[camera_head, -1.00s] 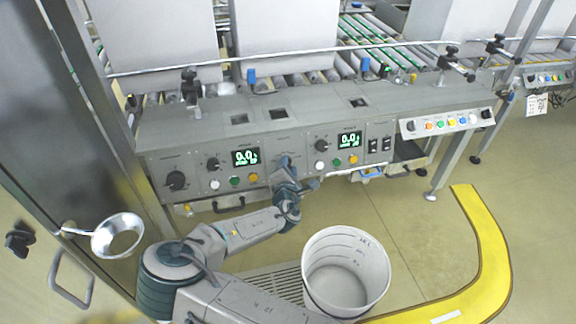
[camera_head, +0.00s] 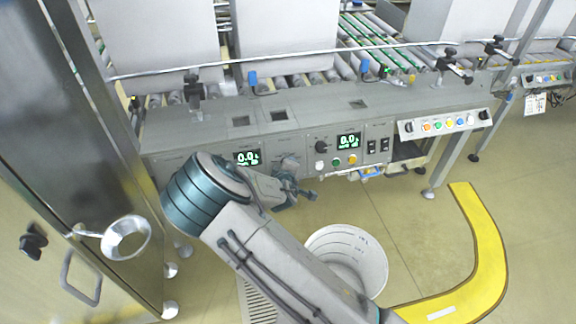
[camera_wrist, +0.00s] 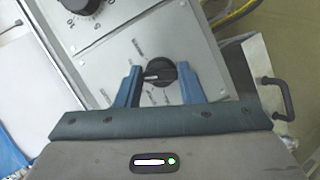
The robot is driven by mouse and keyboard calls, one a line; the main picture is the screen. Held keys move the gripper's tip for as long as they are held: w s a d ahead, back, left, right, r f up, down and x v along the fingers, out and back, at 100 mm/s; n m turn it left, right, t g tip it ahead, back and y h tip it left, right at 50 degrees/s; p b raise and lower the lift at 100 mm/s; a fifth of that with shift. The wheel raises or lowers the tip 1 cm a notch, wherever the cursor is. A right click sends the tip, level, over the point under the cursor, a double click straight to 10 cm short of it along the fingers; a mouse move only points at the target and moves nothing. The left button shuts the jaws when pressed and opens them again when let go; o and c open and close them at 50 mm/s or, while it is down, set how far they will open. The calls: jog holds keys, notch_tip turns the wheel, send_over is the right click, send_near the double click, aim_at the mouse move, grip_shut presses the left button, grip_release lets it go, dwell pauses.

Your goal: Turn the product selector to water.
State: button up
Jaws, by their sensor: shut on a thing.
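In the wrist view, a black selector knob (camera_wrist: 160,76) with a white pointer mark sits on a grey panel (camera_wrist: 128,58). The mark points to the left. Small labels surround the knob; I cannot read them. The two blue fingers of my gripper (camera_wrist: 160,70) are on either side of the knob and shut on it. In the head view, my gripper (camera_head: 292,189) is low at the front of the grey control console (camera_head: 215,112). The knob it holds is hidden there by my arm.
A larger numbered dial (camera_wrist: 82,6) is at the upper left of the wrist view, and a black handle (camera_wrist: 282,98) is at the right. In the head view, a white bucket (camera_head: 350,245) stands below the console, partly behind my arm. A metal funnel (camera_head: 126,237) is at left.

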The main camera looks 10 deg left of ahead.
jog(key=shift+w+a+r+m+g+y+b, duration=0.15)
jog(key=shift+m+g+y+b, duration=0.3)
jog(key=shift+m, duration=0.9)
jog(key=shift+d+r+m+g+y+b, duration=0.15)
jog(key=shift+m+g+b, duration=0.45)
jog(key=shift+m, duration=0.7)
jog(key=shift+w+a+r+m+g+y+b, duration=0.15)
jog(key=shift+m+g+y+b, duration=0.4)
jog(key=shift+m, duration=0.8)
jog(key=o, duration=0.9)
jog(key=shift+s, duration=0.1)
jog(key=shift+c, duration=0.2)
jog(key=shift+o, duration=0.6)
jog(key=shift+f, duration=0.15)
jog(key=shift+s+d, duration=0.1)
jog(key=shift+d, duration=0.1)
jog(key=p+v, duration=0.2)
jog(key=v, duration=1.2)
jog(key=shift+a+p, duration=0.2)
jog(key=shift+p, duration=0.2)
